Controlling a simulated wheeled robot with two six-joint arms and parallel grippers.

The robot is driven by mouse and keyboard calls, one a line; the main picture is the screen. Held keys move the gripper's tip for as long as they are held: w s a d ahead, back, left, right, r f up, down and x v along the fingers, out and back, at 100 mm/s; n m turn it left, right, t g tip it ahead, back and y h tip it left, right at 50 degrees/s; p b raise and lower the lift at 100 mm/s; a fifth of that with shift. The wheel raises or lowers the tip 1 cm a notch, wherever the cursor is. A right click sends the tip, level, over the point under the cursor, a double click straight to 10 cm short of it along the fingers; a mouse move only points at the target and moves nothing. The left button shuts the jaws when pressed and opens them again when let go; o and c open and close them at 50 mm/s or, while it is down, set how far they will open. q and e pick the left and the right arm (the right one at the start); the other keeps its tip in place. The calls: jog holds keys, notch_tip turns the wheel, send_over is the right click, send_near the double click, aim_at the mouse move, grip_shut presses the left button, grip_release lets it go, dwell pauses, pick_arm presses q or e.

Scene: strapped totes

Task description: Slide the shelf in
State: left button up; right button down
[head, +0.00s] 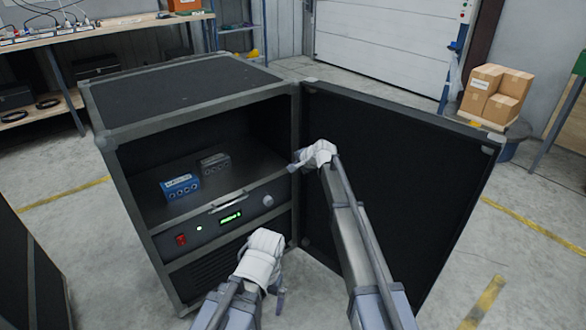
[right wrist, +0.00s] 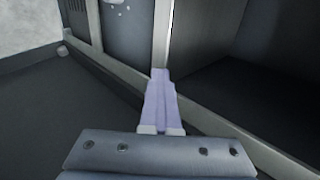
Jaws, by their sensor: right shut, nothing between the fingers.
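The shelf (head: 226,184) is a dark tray inside the open black cabinet, with a pale handle (head: 229,201) at its front edge. Its front looks about level with the cabinet's frame, though I cannot tell exactly. A blue box (head: 180,187) and a grey box (head: 215,163) stand on it. My right gripper (head: 297,161) is at the cabinet's right front post, beside the shelf opening. In the right wrist view its fingers (right wrist: 159,76) are shut and empty, near the grey frame; contact is unclear. My left gripper (head: 279,293) is low in front of the cabinet, its jaw state unclear.
The cabinet door (head: 395,180) stands open to the right, behind my right arm. A panel (head: 232,218) with a green display, red switch and knob sits under the shelf. Cartons (head: 495,95) stand at the back right. Another dark case (head: 25,275) is at the left edge.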

jog(key=shift+w+a, duration=0.1)
jog(key=shift+a, duration=0.05)
jog(key=s+d+f+p+v, duration=0.1)
jog(key=f+p+v, duration=0.1)
jog(key=p+v, duration=0.5)
jog(key=v, duration=0.6)
jog(key=shift+s, duration=0.35)
jog(key=shift+d, duration=0.1)
